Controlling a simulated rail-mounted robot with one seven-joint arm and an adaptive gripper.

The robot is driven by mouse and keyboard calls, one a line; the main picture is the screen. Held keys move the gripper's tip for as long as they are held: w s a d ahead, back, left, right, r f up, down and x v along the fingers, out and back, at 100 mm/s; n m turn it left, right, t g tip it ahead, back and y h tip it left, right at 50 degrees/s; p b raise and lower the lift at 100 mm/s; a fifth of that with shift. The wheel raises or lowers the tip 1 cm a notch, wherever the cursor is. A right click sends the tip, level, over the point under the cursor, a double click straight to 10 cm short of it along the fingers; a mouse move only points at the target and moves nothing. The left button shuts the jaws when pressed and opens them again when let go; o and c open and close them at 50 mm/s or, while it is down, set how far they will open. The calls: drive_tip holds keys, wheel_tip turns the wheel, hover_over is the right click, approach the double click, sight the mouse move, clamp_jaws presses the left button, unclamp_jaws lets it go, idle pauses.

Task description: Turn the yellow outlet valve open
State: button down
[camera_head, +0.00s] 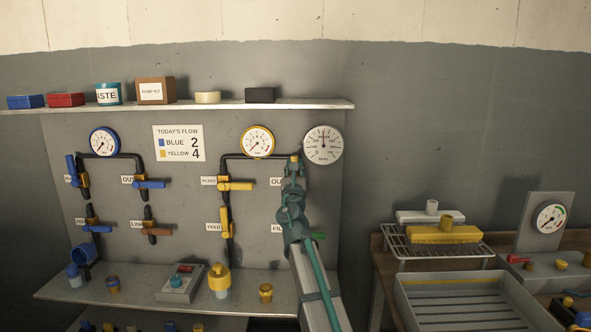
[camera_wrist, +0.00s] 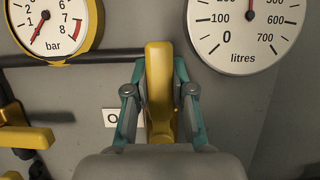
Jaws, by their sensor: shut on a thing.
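The yellow outlet valve handle (camera_wrist: 158,85) stands upright between my gripper's fingers in the wrist view. My gripper (camera_wrist: 160,105) is shut on it, with a finger on each side. In the head view my gripper (camera_head: 293,175) is at the right yellow pipe branch, and only a small yellow part of the handle (camera_head: 295,159) shows above it. The label (camera_head: 277,182) beside it is partly covered by my gripper. The yellow-rimmed bar gauge (camera_wrist: 50,25) has its needle at the low end. The litres dial (camera_wrist: 247,30) has its needle pointing up.
Other yellow valves (camera_head: 235,186) sit to the left on the panel, with blue-handled valves (camera_head: 150,184) further left. A sign (camera_head: 178,143) reads blue 2, yellow 4. A shelf (camera_head: 225,105) runs above; a ledge (camera_head: 130,290) with bottles lies below.

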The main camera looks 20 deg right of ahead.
drive_tip(key=c, duration=1)
unclamp_jaws()
drive_tip(key=shift+o, duration=0.2)
drive_tip(key=v, duration=1.2)
